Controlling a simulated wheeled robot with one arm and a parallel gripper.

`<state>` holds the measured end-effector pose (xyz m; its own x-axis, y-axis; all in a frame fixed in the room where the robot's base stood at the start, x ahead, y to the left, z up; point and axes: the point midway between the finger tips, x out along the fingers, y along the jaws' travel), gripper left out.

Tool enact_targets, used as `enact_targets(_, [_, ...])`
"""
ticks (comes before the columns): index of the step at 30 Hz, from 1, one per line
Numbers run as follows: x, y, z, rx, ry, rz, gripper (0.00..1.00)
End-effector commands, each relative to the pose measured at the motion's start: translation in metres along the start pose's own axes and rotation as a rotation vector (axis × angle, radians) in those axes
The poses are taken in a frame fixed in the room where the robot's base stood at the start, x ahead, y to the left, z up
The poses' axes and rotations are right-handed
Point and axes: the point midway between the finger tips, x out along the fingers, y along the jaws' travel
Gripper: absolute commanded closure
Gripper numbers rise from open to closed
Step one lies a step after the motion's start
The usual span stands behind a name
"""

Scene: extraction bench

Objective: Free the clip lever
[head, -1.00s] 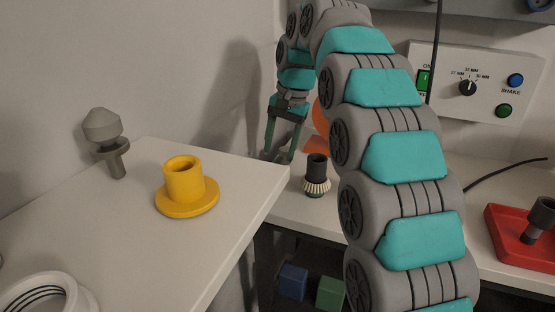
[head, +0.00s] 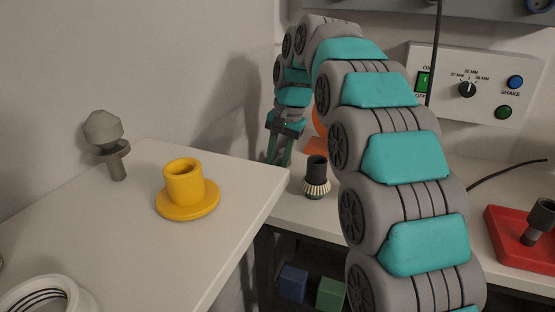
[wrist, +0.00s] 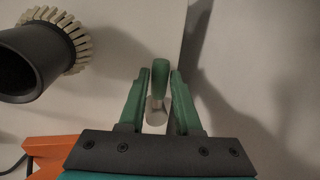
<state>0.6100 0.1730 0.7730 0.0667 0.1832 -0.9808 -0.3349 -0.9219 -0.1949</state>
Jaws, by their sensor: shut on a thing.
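My gripper (head: 279,155) reaches down behind the far corner of the left table in the head view. In the wrist view its green fingers (wrist: 160,82) are closed in on a small upright lever with a rounded green handle (wrist: 160,70). I take this as the clip lever. A pale block (wrist: 156,112) shows at its lower end, between the fingers. The fingertips and the lever cannot be made out in the head view.
A black tube with a pale ribbed collar (head: 316,178) stands close right of my gripper; it is at upper left in the wrist view (wrist: 35,60). An orange part (head: 316,146) lies behind. The left table (head: 240,185) carries a yellow flanged cup (head: 185,190). A red tray (head: 507,235) is at right.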

Motion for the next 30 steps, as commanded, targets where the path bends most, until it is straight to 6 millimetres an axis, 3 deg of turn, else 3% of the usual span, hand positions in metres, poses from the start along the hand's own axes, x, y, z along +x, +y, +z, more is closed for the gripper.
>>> enact_targets(5, [-0.0001,0.0,0.0,0.0,0.0,0.0,1.0])
enact_targets(30, [-0.0002,0.0,0.0,0.0,0.0,0.0,1.0])
